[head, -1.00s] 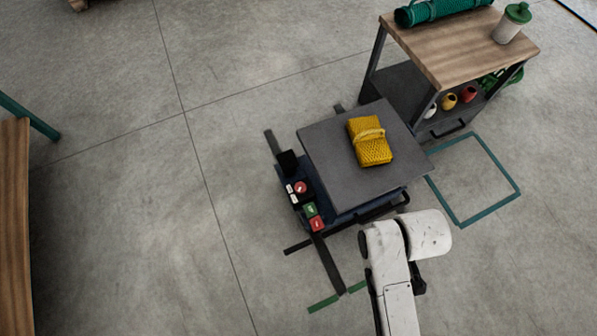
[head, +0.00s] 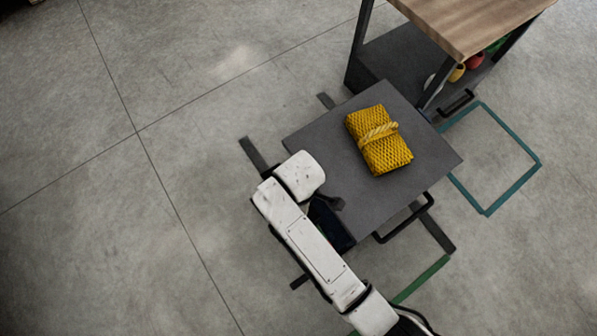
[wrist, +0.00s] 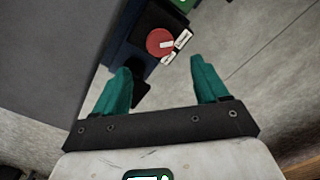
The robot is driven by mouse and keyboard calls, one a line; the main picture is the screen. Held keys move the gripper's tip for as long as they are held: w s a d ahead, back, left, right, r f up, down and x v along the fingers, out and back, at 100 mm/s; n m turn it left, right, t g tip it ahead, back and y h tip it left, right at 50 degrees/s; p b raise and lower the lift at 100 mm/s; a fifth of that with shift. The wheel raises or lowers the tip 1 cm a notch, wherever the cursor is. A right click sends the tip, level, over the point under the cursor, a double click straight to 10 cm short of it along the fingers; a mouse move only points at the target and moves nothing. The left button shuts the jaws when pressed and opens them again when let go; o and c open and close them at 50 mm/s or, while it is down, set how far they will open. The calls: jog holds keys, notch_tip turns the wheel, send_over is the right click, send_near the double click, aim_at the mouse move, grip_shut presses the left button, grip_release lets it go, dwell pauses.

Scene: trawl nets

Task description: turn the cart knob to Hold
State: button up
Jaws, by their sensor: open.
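The cart (head: 425,160) has a flat grey top and a dark blue body. In the wrist view, its round red knob (wrist: 159,42) sits on a dark panel, with small white labels (wrist: 182,38) close to its right side and below; their words are too small to read. My gripper (wrist: 163,88) is open and empty, its two teal fingers spread. The knob appears beyond the fingertips, roughly between them, and apart from them. In the head view my white arm hides the knob and the panel's buttons.
A yellow net bundle (head: 380,142) lies on the cart top. A workbench with a wooden top (head: 465,22) stands behind the cart. A black handle (head: 405,220) juts from the cart's front right side. Teal tape (head: 513,188) marks the floor at right. The floor at left is clear.

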notch_tip(320, 180, down, 9)
jog(key=b, duration=0.4)
jog(key=shift+r, duration=0.15)
jog(key=c, duration=1)
jog(key=shift+c, duration=0.2)
